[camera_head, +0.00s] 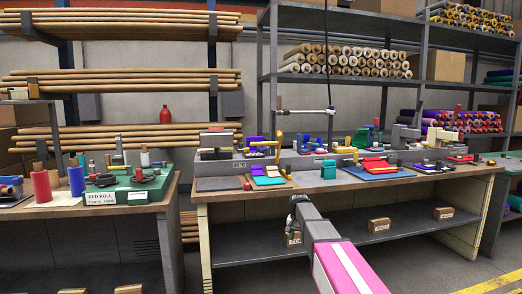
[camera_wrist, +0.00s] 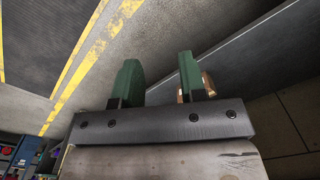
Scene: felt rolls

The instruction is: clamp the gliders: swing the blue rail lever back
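My gripper (camera_head: 297,207) hangs in front of the right-hand workbench (camera_head: 345,189), just below its top edge. In the wrist view my gripper (camera_wrist: 160,78) shows two green fingers standing apart, with nothing between them. Several small blue parts stand on the bench, among them a blue piece (camera_head: 328,169) near the front. I cannot tell which of them is the rail lever, or make out the gliders, at this size. My gripper is apart from all of these parts.
A left bench (camera_head: 88,211) holds a red roll (camera_head: 41,186), a blue roll (camera_head: 76,181) and a sign. Cartons (camera_head: 379,224) stand on the shelf under the right bench. Racks of rolls (camera_head: 345,62) rise behind. Open floor with yellow lines (camera_head: 495,283) lies at the right.

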